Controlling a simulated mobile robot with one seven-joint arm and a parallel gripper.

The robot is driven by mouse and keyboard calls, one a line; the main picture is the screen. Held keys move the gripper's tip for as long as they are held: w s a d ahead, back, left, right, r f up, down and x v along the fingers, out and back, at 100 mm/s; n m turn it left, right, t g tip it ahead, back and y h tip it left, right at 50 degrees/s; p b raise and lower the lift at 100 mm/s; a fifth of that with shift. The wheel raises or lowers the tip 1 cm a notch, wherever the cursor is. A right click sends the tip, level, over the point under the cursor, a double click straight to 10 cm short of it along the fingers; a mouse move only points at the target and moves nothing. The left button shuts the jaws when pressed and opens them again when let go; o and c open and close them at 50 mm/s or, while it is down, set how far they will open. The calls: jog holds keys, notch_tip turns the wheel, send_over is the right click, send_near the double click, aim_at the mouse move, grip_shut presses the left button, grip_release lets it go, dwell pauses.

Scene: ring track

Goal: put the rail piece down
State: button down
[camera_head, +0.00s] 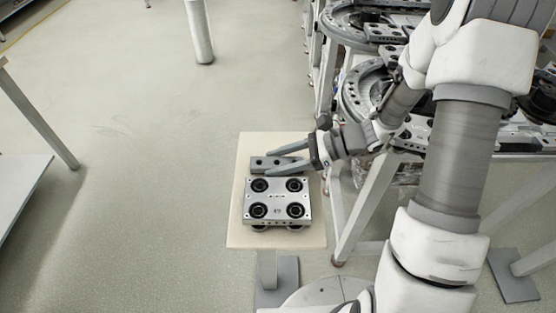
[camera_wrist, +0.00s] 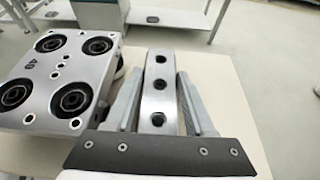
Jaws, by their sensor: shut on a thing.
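The rail piece (camera_wrist: 159,95) is a short grey metal bar with a row of dark holes along its top. In the wrist view it lies lengthwise between the two fingers of my gripper (camera_wrist: 160,100), which is shut on it. In the head view the rail piece (camera_head: 272,163) shows just behind the carriage with round black wheels (camera_head: 277,200). My gripper (camera_head: 290,160) reaches to it from the right. The carriage also shows left of the rail piece in the wrist view (camera_wrist: 62,80). Whether the rail piece touches the surface below, I cannot tell.
A pale board (camera_head: 236,215) lies under the carriage and rail piece. A rack with curved ring tracks (camera_head: 360,95) stands at the right, its leg (camera_head: 362,205) close to the board. A table (camera_head: 20,180) stands at the left. A white post (camera_head: 199,30) stands behind. Floor left of the board is clear.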

jog(key=shift+c, duration=1.3)
grip_release()
jog(key=shift+r, duration=0.1)
